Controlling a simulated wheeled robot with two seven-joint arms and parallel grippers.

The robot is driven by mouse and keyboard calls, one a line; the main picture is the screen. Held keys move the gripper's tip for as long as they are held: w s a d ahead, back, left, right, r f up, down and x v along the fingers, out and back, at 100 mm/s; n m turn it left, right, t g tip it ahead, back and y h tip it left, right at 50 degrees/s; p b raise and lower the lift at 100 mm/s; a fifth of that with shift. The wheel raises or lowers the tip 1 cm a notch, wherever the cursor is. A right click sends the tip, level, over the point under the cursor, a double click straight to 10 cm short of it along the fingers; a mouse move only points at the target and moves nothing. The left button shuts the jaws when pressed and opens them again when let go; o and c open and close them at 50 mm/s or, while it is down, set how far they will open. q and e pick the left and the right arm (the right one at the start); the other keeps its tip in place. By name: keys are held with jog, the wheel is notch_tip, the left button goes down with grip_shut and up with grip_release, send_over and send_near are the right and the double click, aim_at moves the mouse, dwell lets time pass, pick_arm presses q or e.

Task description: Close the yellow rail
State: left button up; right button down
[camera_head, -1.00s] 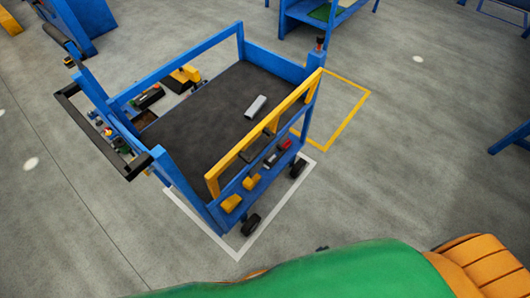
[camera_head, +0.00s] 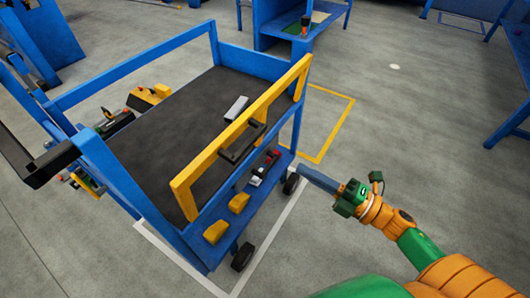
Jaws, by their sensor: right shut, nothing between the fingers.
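The yellow rail (camera_head: 207,155) runs along the near side of a blue cart (camera_head: 115,175). It stands up above the cart's dark deck (camera_head: 190,110), with a dark handle (camera_head: 243,143) on its middle. My right gripper (camera_head: 303,168) is in front of the cart at the right, near its right front corner and lower than the rail. It is shut and empty, and apart from the rail. Whether its tip touches the cart cannot be told. My left gripper is not in view.
A small grey block (camera_head: 236,108) lies on the deck. Yellow blocks (camera_head: 216,231) and other small parts sit on the cart's lower ledge. A black push handle (camera_head: 38,165) sticks out at the left. A blue workbench (camera_head: 285,20) stands behind. The floor at the right is open.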

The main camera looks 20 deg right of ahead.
aim_at(253, 142)
jog(key=shift+p+x, duration=0.7)
jog(key=shift+x, duration=5.1)
jog(key=w+p, duration=0.1)
jog(key=a+r+p, duration=0.1)
jog(key=p, duration=0.1)
jog(key=shift+w+a+r+g+h, duration=0.1)
jog(key=shift+w+r+g+h, duration=0.2)
jog(key=shift+w+r+g, duration=0.1)
jog(key=shift+w+a+f, duration=0.1)
jog(key=shift+w+a, duration=0.05)
jog(key=shift+a, duration=0.05)
